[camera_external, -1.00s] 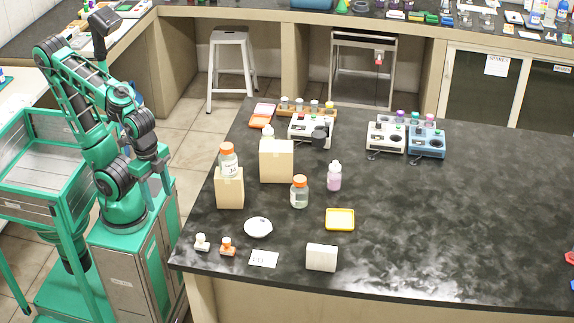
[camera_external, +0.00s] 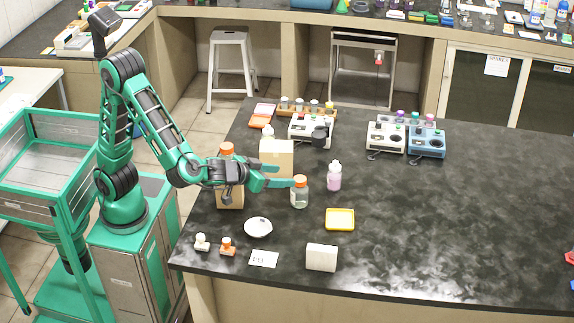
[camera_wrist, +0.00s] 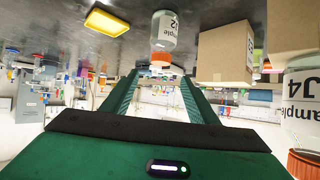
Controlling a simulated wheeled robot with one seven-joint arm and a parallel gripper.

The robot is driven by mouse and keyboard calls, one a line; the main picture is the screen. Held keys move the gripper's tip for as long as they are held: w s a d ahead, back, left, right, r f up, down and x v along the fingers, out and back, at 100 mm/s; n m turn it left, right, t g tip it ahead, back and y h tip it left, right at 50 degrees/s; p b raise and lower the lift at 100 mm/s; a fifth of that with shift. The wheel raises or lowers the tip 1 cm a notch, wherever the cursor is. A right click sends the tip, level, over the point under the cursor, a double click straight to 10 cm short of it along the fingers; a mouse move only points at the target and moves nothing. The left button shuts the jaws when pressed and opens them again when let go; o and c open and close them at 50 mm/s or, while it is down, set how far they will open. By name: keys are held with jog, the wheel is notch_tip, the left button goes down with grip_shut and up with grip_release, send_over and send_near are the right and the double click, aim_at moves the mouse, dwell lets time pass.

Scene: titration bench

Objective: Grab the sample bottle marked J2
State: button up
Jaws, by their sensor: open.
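The sample bottle marked J2 (camera_wrist: 165,38) is clear with an orange cap. It appears upside down at the top centre of the wrist view, ahead of the fingertips. In the external view the bottle (camera_external: 299,195) stands upright on the black bench. My gripper (camera_external: 282,176) is open and empty, with its green fingers level and pointing right at the bottle's upper part. Whether a fingertip touches it I cannot tell. A similar bottle marked J4 (camera_wrist: 302,110) is close at the right of the wrist view; its orange cap (camera_external: 227,148) shows behind my arm in the external view.
A cardboard box (camera_external: 277,146) is just behind my fingers; another (camera_external: 230,200) stands below my wrist. A pink bottle (camera_external: 334,178) is right of J2, and a yellow tray (camera_external: 340,219) is in front. A white dish (camera_external: 258,227) lies nearby. The bench's right side is mostly clear.

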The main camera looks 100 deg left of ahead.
jog(key=w, duration=0.2)
jog(key=y, duration=0.1)
send_near(304, 178)
notch_tip(304, 178, down, 3)
jog(key=a, duration=0.2)
jog(key=shift+t, duration=0.3)
jog(key=x, duration=0.5)
jog(key=shift+w+r, duration=0.1)
jog(key=shift+w, duration=0.25)
jog(key=x, duration=0.4)
jog(key=shift+a+r, duration=0.3)
jog(key=shift+a, duration=0.05)
jog(key=shift+w+a+f, duration=0.2)
jog(key=shift+w+a, duration=0.1)
jog(key=shift+w, duration=0.05)
jog(key=shift+c, duration=0.2)
